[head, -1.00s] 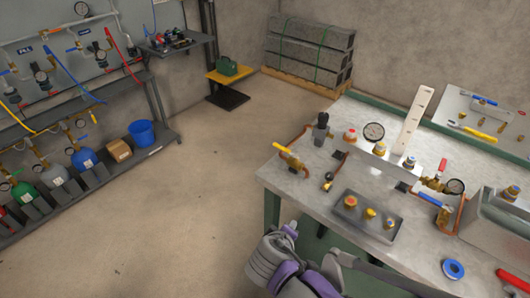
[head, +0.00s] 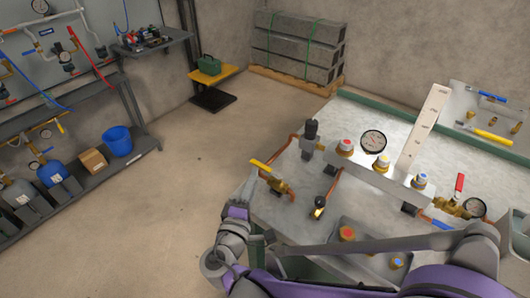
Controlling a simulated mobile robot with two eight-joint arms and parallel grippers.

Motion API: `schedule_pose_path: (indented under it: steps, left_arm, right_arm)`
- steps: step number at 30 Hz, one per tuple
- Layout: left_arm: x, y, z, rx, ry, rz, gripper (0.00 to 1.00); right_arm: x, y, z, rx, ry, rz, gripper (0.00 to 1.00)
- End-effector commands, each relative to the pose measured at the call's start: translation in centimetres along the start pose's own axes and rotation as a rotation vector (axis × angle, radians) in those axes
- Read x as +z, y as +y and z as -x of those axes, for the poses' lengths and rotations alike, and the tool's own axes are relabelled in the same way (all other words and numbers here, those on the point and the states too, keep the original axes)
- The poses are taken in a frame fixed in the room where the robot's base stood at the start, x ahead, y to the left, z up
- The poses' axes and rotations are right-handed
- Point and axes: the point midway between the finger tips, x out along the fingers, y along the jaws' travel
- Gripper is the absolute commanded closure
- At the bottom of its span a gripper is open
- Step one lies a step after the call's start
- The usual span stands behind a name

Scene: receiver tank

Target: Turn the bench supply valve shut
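A brass valve with a yellow lever (head: 267,171) stands at the left edge of the grey workbench (head: 258,215), on a copper pipe. Its lever slants from upper left down to the valve body. Another brass valve with a red lever (head: 460,185) stands farther right; its lever points up. No label shows which is the bench supply valve. My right gripper (head: 245,192) is just left of and below the yellow lever, beside the bench edge, seemingly apart from it. Its fingers are too small and edge-on to read. My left gripper is out of view.
My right arm crosses the bench front and partly hides a tray (head: 362,262) of fittings. The floor left of the bench is clear.

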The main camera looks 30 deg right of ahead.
Motion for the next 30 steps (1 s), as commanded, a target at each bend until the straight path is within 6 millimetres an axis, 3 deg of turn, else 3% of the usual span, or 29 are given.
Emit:
schedule_pose_path:
  steps: [15,21,29,30]
  left_arm:
    - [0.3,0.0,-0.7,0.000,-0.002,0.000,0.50]
    - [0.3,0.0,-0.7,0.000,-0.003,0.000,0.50]
    - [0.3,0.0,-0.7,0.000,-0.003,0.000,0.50]
    - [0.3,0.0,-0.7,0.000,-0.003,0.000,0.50]
  right_arm:
    - [0.1,-0.1,-8.8,-0.001,-0.004,0.000,0.60]
    - [0.1,0.0,-10.2,-0.001,-0.001,0.000,0.60]
    - [0.1,0.0,-10.3,-0.001,0.000,0.000,0.60]
    - [0.1,0.0,-10.3,-0.001,0.000,0.000,0.64]
